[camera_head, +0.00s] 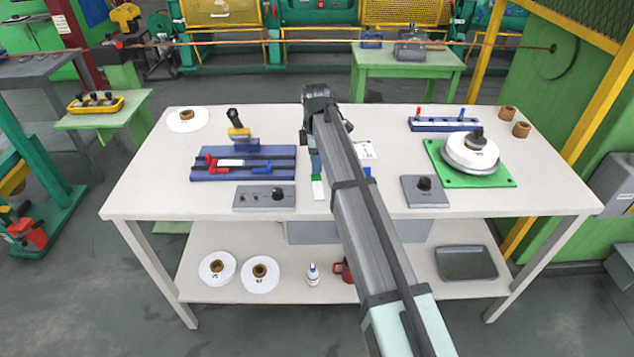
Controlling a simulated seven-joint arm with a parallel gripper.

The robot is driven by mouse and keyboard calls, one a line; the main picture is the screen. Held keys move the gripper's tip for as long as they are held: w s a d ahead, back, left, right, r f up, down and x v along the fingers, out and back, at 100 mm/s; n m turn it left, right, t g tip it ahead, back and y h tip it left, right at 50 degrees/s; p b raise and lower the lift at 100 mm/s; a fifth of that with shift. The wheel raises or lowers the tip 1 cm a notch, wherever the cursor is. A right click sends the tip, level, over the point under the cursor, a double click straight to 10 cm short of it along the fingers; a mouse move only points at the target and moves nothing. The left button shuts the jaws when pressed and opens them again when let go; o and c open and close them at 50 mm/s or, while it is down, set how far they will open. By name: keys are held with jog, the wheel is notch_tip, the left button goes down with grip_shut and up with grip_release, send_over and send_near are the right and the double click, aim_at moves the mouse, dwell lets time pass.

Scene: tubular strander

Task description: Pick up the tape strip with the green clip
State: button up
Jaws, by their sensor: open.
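The tape strip with the green clip (318,188) lies on the white table, just left of my forearm. Its green end is at the top and its white part toward the table's front edge. My gripper (314,162) points down just behind the green end. Most of it is hidden by my arm, and only a narrow bluish part shows. It is open. I cannot tell whether it touches the strip. A blue clip (367,171) shows right of my arm; its strip is mostly hidden.
Left of the strip are a blue splicing block (243,174) with red levers and a grey control box (264,197). Right are a grey knob box (423,191), a green plate (435,158) with a white reel, and a blue rack (444,125). The table's front edge is close.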

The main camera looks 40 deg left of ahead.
notch_tip(320, 180, down, 2)
jog(key=shift+f, duration=0.25)
grip_shut()
dwell(0.3)
